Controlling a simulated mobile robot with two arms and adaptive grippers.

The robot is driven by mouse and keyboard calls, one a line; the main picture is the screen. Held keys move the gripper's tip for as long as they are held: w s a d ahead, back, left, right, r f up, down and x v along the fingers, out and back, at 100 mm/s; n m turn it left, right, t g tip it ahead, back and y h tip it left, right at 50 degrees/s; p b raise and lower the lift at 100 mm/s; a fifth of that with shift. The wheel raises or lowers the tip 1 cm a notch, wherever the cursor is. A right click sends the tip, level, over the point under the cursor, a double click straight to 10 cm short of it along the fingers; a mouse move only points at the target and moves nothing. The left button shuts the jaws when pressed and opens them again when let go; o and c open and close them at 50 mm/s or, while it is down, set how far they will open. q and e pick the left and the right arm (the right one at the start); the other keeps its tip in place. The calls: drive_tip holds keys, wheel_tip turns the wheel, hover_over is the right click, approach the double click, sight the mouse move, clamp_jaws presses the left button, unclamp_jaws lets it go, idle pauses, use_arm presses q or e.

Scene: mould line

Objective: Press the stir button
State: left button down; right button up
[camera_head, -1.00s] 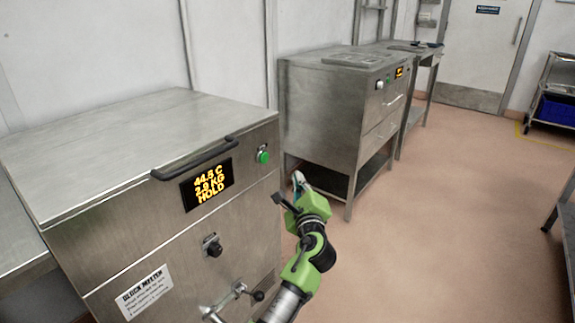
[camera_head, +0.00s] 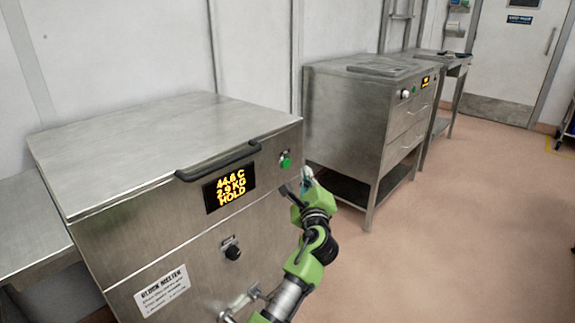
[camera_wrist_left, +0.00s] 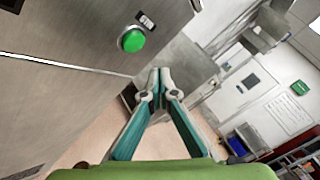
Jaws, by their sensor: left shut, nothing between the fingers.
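The green button (camera_head: 285,161) is on the upper right front of the steel block melter (camera_head: 165,240), right of its display (camera_head: 230,188). The display reads 44.6 C, 2.9 KG, HOLD. The green button (camera_wrist_left: 132,40) also shows in the left wrist view, up and left of the fingertips, under a small label too small to read. My left gripper (camera_head: 306,176) is shut and empty, just right of and a little below the button in the head view. In the left wrist view its fingertips (camera_wrist_left: 160,76) meet, apart from the button. My right gripper is not in view.
A black handle (camera_head: 218,160) juts from the melter's lid edge. A black knob (camera_head: 232,251) and a valve lever (camera_head: 240,303) sit lower on its front. A second steel cabinet (camera_head: 350,120) stands behind to the right. The floor at the right is clear.

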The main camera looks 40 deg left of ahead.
sight(286, 164)
use_arm(q)
drive_tip(key=shift+w+a+p, duration=0.15)
drive_tip(key=shift+a+p, duration=0.2)
drive_tip(key=shift+a, duration=1.55)
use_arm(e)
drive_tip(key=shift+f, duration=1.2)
use_arm(q)
drive_tip(key=shift+a+r, duration=0.1)
drive_tip(key=shift+a, duration=0.05)
drive_tip(key=shift+a, duration=0.3)
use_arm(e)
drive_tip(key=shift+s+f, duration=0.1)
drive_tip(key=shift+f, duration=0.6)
use_arm(q)
drive_tip(key=shift+a+p, duration=0.1)
drive_tip(key=shift+p, duration=0.2)
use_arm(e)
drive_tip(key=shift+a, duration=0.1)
